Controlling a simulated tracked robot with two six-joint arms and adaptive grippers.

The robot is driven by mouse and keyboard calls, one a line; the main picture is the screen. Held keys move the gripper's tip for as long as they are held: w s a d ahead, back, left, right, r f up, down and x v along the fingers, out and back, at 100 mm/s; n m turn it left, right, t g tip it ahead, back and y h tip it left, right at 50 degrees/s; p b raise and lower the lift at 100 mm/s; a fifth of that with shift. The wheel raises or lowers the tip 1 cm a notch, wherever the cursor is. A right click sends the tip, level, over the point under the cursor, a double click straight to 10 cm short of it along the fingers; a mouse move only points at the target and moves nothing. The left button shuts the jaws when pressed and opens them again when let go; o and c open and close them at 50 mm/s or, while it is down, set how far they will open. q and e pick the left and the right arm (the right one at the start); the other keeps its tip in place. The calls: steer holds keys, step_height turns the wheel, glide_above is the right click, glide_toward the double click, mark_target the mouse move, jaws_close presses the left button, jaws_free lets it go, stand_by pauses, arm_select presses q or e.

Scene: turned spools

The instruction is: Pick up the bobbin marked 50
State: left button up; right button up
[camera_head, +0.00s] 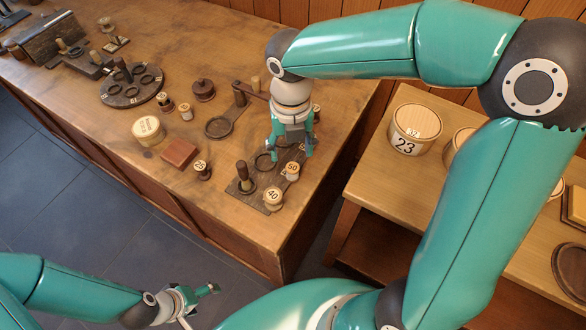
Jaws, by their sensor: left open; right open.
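The bobbin marked 50 (292,171) is pale with a dark-ringed top and stands upright near the right end of the wooden bench. It stands beside a dark board. My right gripper (291,153) is open and points down just above and behind it in the picture. One finger is on each side. I cannot tell whether either finger touches the bobbin. My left gripper (208,298) is open and empty, low in front of the bench, over the floor.
A bobbin marked 40 (273,197) stands close in front, and a dark board (243,187) with a peg lies beside it. A bobbin marked 25 (203,170), a reddish block (179,152) and a round box (148,130) are further left. A side table (366,186) holds a box marked 23 (414,128).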

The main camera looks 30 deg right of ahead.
mark_target(292, 167)
steer(key=f, duration=0.6)
steer(key=shift+s+f, duration=0.1)
steer(key=shift+s, duration=0.25)
steer(key=shift+f, duration=0.45)
steer(key=shift+w, duration=0.1)
steer(key=c, duration=1)
